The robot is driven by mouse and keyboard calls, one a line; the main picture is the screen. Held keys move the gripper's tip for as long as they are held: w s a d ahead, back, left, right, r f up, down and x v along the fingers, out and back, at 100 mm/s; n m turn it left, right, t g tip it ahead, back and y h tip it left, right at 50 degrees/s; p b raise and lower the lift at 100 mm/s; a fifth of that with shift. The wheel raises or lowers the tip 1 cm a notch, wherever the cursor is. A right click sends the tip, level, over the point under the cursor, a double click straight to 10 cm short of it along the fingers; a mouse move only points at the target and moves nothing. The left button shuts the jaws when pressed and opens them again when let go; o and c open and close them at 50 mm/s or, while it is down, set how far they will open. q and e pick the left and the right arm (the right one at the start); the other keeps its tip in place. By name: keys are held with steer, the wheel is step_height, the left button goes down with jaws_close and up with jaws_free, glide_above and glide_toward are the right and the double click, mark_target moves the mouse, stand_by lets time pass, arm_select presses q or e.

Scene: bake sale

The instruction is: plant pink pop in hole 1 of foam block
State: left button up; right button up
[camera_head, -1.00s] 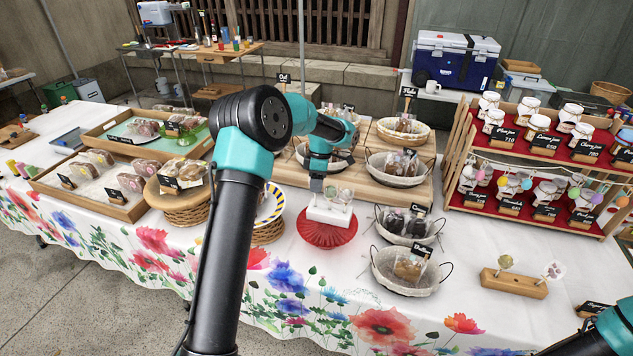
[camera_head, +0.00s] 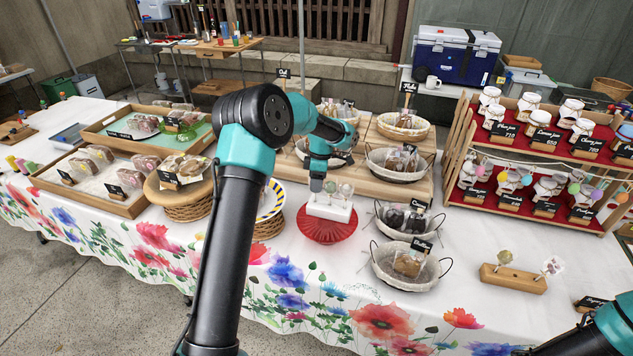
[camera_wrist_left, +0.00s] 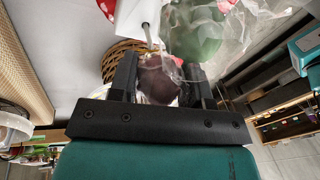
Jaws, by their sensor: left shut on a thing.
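The white foam block (camera_head: 327,212) sits on a red stand (camera_head: 328,232). Small round wrapped pops (camera_head: 346,190) show at its top. My left gripper (camera_head: 317,184) is right over the left part of the block. In the left wrist view its fingers (camera_wrist_left: 163,84) are shut on a dark pinkish round pop (camera_wrist_left: 158,80) in clear wrap. A green wrapped pop (camera_wrist_left: 195,42) is close by, and the foam block (camera_wrist_left: 140,12) shows at the top. The held pop's stick end and hole 1 cannot be made out. Only my right arm shows, at the lower right; its gripper is out of view.
A wooden block (camera_head: 513,278) with two pops stands at the right. Wire-handled baskets (camera_head: 405,268) are just right of the stand. A striped plate (camera_head: 270,203) on wicker is close on its left. The cloth between baskets and wooden block is clear.

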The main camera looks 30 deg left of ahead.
arm_select(q)
steer(key=shift+f, duration=0.2)
steer(key=o, duration=0.7)
steer(key=shift+r, duration=0.1)
steer(key=v, duration=1.7)
steer(key=shift+r, duration=0.1)
